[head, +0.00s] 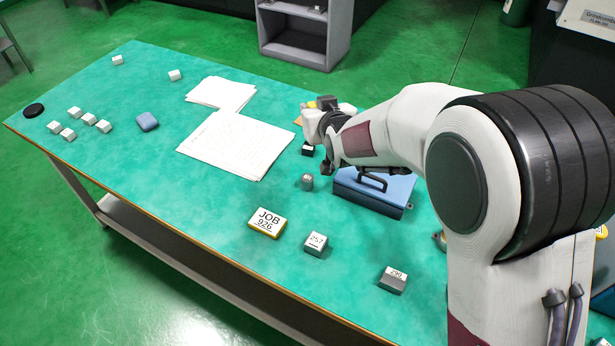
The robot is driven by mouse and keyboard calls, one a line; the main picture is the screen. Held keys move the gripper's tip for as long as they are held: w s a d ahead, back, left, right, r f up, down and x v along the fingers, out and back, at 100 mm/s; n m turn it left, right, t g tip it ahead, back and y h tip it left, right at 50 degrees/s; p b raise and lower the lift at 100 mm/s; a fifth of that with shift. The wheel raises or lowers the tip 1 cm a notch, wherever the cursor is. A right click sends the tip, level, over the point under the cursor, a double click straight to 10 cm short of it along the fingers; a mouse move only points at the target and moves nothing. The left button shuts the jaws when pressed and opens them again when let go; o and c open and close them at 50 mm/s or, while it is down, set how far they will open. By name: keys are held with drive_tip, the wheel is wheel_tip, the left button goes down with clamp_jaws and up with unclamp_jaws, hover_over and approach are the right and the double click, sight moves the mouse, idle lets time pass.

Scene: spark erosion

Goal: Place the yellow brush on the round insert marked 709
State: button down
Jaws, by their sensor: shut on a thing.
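My gripper (327,167) shows only as a small dark part at the end of my white arm, low over the middle of the table, left of the blue box. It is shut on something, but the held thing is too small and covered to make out. I cannot pick out the yellow brush with certainty; a small orange-yellow patch (298,120) shows just left of my wrist, mostly hidden. No round insert with a readable 709 shows. Small grey blocks marked 257 (316,244) and 298 (393,279) stand at the front.
A blue box with a handle (371,192) stands close right of my gripper. Papers (236,143) lie to its left. A yellow-edged JOB 926 block (268,222) and a small grey piece (307,182) stand nearer. Several white cubes (74,112) are far left. The front-left table is clear.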

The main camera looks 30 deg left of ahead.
drive_tip(key=shift+s+a+f+n+g, duration=0.1)
drive_tip(key=shift+s+f+n+g, duration=0.05)
drive_tip(key=shift+s+f, duration=0.45)
drive_tip(key=shift+s+a+f+n+g, duration=0.15)
drive_tip(key=shift+s+f, duration=0.2)
drive_tip(key=shift+f, duration=0.3)
drive_tip(key=shift+d+f, duration=0.1)
wheel_tip(320, 180, down, 6)
idle(0.4)
drive_tip(key=shift+f, duration=1.9)
drive_tip(key=shift+f, duration=0.15)
drive_tip(key=c, duration=2)
unclamp_jaws()
